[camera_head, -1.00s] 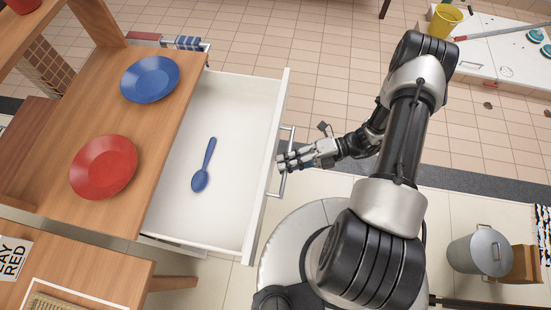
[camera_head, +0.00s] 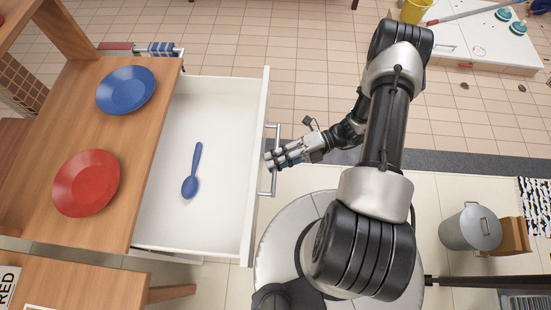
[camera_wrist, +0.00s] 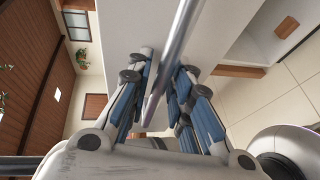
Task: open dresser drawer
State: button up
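The dresser (camera_head: 125,165) is a wooden unit at the left of the head view. Its white drawer (camera_head: 215,215) is pulled far out, with the inside in plain view. A blue spoon (camera_head: 191,180) lies on the drawer floor. The drawer front carries a metal bar handle (camera_head: 274,185). My gripper (camera_head: 271,160) is at the middle of this handle. In the wrist view, the handle bar (camera_wrist: 181,35) runs between the blue-padded fingers of my gripper (camera_wrist: 165,75), which close in on it from both sides. Exact finger contact is partly hidden.
A blue plate (camera_head: 126,90) and a red plate (camera_head: 86,183) sit on the dresser top. Another wooden table (camera_head: 85,275) stands at the lower left. A grey lidded bin (camera_head: 471,228) stands at the right. Tiled floor (camera_head: 310,75) beyond the drawer is mostly clear.

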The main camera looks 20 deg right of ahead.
jog(key=d+r, duration=0.2)
jog(key=d, duration=0.9)
jog(key=shift+d, duration=0.4)
jog(key=shift+r, duration=0.1)
jog(key=a+r+n+g+h, duration=0.2)
jog(key=r+n+h, duration=0.3)
jog(key=r+n, duration=0.45)
jog(key=a+r+n+g+h, duration=0.1)
jog(key=a+r+n+h, duration=0.3)
jog(key=r+n, duration=0.55)
jog(key=s+a+r+n+t+h, duration=0.3)
jog(key=s+r+n+t+h, duration=0.4)
jog(key=r+n, duration=0.6)
jog(key=s+n, duration=0.2)
jog(key=n, duration=0.3)
jog(key=shift+s+a+r+t, duration=0.2)
jog(key=shift+r+t, duration=0.2)
